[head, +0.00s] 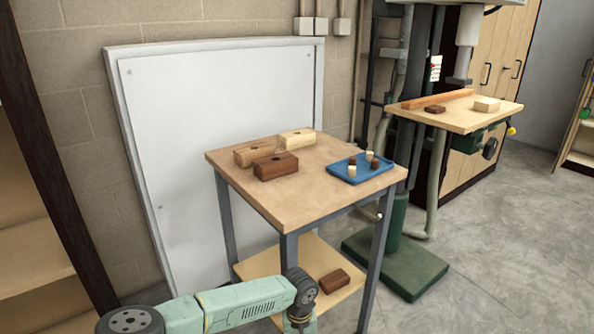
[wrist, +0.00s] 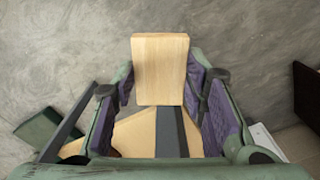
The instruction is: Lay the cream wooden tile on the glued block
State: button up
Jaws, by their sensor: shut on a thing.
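The cream wooden tile (wrist: 160,62) is held in my gripper (wrist: 160,90), which is shut on it, in the wrist view. The tile's flat pale face shows, with the purple finger pads at its sides. In the head view my arm reaches in at the bottom, and the held tile cannot be made out. A red-brown block (head: 275,166), a mid-brown block (head: 255,152) and a cream block (head: 297,139) sit on the wooden table. Another brown block (head: 334,281) lies on its lower shelf. I cannot tell which block is glued.
A blue tray (head: 345,178) with several small pegs sits on the table (head: 305,200). The drill-press table (head: 460,118) behind carries a wood strip, a small dark piece and a pale block. A white board leans on the wall. The table's front is clear.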

jog(key=s+f+m, duration=0.1)
jog(key=s+f, duration=0.5)
jog(key=f, duration=0.4)
jog(key=w+a+r, duration=0.1)
jog(key=w+r, duration=0.3)
jog(key=r, duration=0.1)
jog(key=shift+w+r, duration=0.35)
